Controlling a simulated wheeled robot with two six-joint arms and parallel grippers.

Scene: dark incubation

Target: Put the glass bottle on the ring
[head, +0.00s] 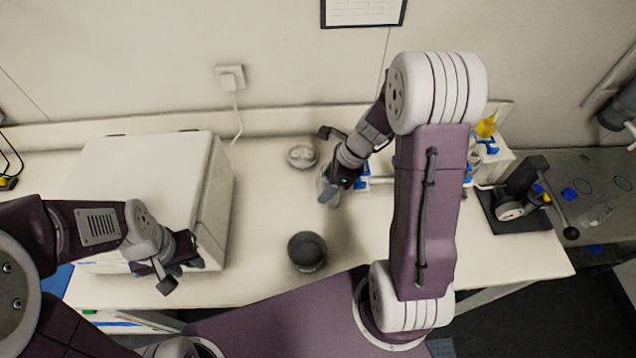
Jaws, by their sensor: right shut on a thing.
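My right gripper (336,188) reaches down over the middle of the white bench and is shut on a clear glass object (327,192), seemingly the glass bottle. The fingers and wrist hide part of it, and I cannot tell whether it touches the bench. A dark round piece with a raised rim (306,251) stands in front of it, apart from the gripper; it may be the ring. A small pale round piece (301,156) lies behind, to the left. My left gripper (153,279) hangs in front of the white box, apart from these things; its finger gap is unclear.
A large white box (146,185) fills the left of the bench (262,205). A black stand (515,200) and blue and yellow items (486,128) are at the right. The bench around the dark round piece is clear.

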